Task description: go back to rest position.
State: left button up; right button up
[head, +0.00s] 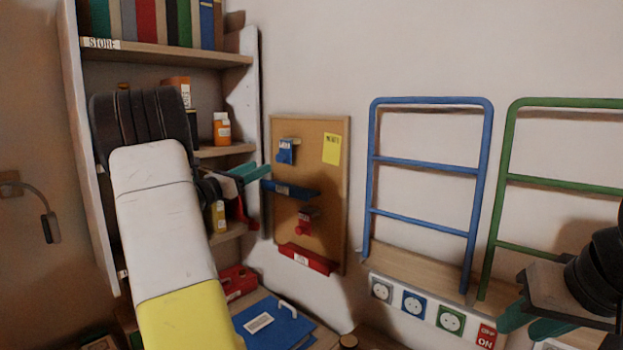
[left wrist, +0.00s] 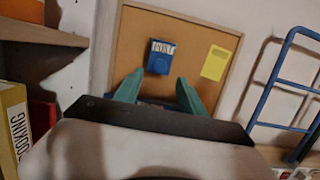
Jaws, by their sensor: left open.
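My left gripper (head: 259,182) is raised in front of the shelf unit, its teal fingers pointing right toward the cork board (head: 318,163). In the left wrist view its two fingers (left wrist: 158,90) stand apart with nothing gripped between them, and the cork board (left wrist: 220,32) is beyond. My right gripper (head: 522,319) is at the lower right in the head view, near the sockets. Its teal fingers are partly covered by its own dark body, so its opening is unclear.
The shelf unit (head: 165,54) holds books and an orange bottle (head: 222,128). Blue (head: 430,166) and green (head: 565,183) rail frames stand along the wall above several sockets (head: 413,303). A blue lidded box (head: 285,325) and a red object (head: 236,281) lie low down. A yellow book (left wrist: 14,125) is close at left.

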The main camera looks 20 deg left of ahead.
pick_arm(q)
jog(key=s+d+m+g+h, duration=0.25)
jog(key=d+m+g, duration=0.3)
jog(key=d, duration=0.85)
jog(key=s+d+f+m+g, duration=0.25)
jog(key=s+d+m, duration=0.25)
jog(key=d, duration=0.3)
jog(key=s+d+f+m+g, duration=0.2)
jog(key=s+d+m+g, duration=0.25)
jog(key=d, duration=0.35)
jog(key=s+f+m+y, duration=0.3)
jog(key=s+m+y, duration=0.1)
jog(key=s+m, duration=0.4)
jog(key=s+f+m+y, duration=0.3)
jog(key=s+m+y, duration=0.1)
jog(key=s+m, duration=0.5)
jog(key=shift+s+d+f, duration=0.15)
jog(key=shift+s+f, duration=0.05)
jog(key=shift+f, duration=0.2)
